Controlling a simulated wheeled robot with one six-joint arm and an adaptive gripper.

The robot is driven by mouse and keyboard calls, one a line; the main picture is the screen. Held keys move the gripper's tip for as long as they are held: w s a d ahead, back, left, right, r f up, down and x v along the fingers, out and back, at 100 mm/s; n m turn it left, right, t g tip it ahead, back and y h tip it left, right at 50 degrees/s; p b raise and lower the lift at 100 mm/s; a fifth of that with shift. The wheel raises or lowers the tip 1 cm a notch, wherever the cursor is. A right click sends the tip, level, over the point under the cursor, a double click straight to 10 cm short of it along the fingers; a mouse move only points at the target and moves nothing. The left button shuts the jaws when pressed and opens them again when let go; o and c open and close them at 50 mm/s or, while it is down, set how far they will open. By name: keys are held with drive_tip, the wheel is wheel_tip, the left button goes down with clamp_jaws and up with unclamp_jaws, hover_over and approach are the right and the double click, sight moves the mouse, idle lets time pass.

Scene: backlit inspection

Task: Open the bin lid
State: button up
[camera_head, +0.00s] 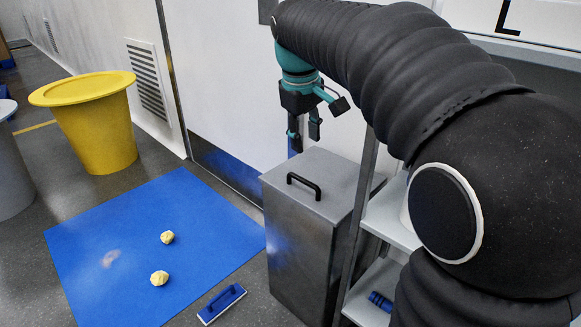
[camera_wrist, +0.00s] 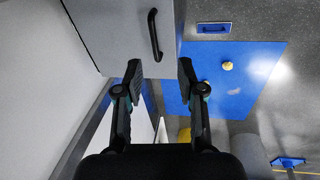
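A grey metal bin (camera_head: 298,245) stands upright on the floor, its flat lid (camera_head: 335,180) closed. A black bar handle (camera_head: 304,186) sits on the lid; it also shows in the wrist view (camera_wrist: 154,35), beyond the fingertips and between their lines. My gripper (camera_head: 304,138) is above the back edge of the lid, apart from the handle. In the wrist view my gripper (camera_wrist: 160,70) has its two fingers spread with nothing between them.
A shelf (camera_head: 385,215) stands close at the bin's right, a wall behind. A blue mat (camera_head: 110,240) with two crumpled yellowish balls (camera_head: 159,278) lies left. A blue block-like item (camera_head: 221,303) lies in front. A yellow tub (camera_head: 95,130) stands farther left.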

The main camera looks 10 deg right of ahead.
drive_tip(key=n, duration=0.1)
approach(305, 180)
drive_tip(key=shift+g, duration=0.3)
drive_tip(key=f+b, duration=0.1)
drive_tip(key=f, duration=0.1)
drive_tip(key=w+f+b, duration=0.1)
drive_tip(key=f, duration=0.2)
drive_tip(key=d+f+b, duration=0.1)
drive_tip(key=f, duration=0.2)
drive_tip(key=shift+w+f, duration=0.1)
drive_tip(key=shift+w, duration=0.15)
drive_tip(key=shift+a, duration=0.1)
clamp_jaws()
